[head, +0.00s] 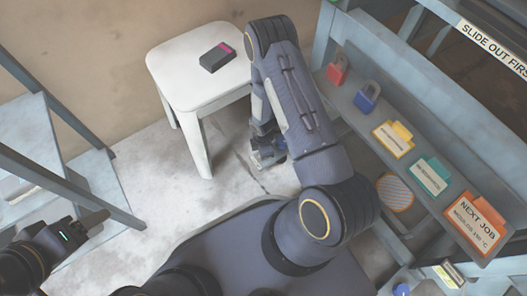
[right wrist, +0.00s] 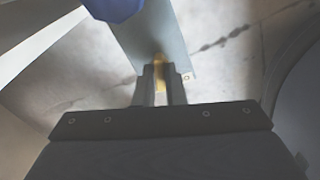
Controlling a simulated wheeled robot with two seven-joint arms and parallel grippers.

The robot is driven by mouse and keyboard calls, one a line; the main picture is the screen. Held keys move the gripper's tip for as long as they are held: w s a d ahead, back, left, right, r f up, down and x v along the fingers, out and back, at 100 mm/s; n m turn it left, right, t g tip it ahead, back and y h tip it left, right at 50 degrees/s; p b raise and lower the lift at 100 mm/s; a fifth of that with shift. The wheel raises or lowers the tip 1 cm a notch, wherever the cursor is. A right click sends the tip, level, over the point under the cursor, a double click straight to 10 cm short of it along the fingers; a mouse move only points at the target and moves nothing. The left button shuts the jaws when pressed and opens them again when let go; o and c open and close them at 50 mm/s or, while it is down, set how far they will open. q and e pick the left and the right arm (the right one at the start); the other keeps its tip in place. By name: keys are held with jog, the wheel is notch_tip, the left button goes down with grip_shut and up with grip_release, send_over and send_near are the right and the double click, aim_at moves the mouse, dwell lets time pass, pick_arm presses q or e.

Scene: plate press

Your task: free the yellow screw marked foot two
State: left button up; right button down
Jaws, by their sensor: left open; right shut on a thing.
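In the right wrist view my right gripper (right wrist: 160,82) is shut on a small yellow thing (right wrist: 160,68), mostly hidden between the fingers. A flat grey-blue piece (right wrist: 152,30) lies behind it. I cannot tell whether the yellow thing is the screw, and no foot two marking is readable. In the head view the right gripper (head: 267,152) hangs low beside the white stool, partly covered by my own arm. My left gripper (head: 92,226) is at the lower left, open and apart from any object.
A white stool (head: 190,88) carries a dark box (head: 217,57). The blue-grey rack at right holds a red padlock (head: 337,73), a blue padlock (head: 367,97), yellow and teal tags, and an orange NEXT JOB tag (head: 474,224). A blue-grey frame (head: 62,160) stands at left. Floor between is clear.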

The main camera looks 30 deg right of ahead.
jog(key=shift+n, duration=2)
jog(key=c, duration=1.5)
grip_release()
jog(key=shift+r, duration=0.1)
notch_tip(320, 180, up, 8)
jog(key=p, duration=0.3)
jog(key=shift+f+p, duration=0.2)
jog(key=shift+p, duration=0.2)
jog(key=shift+s, duration=0.1)
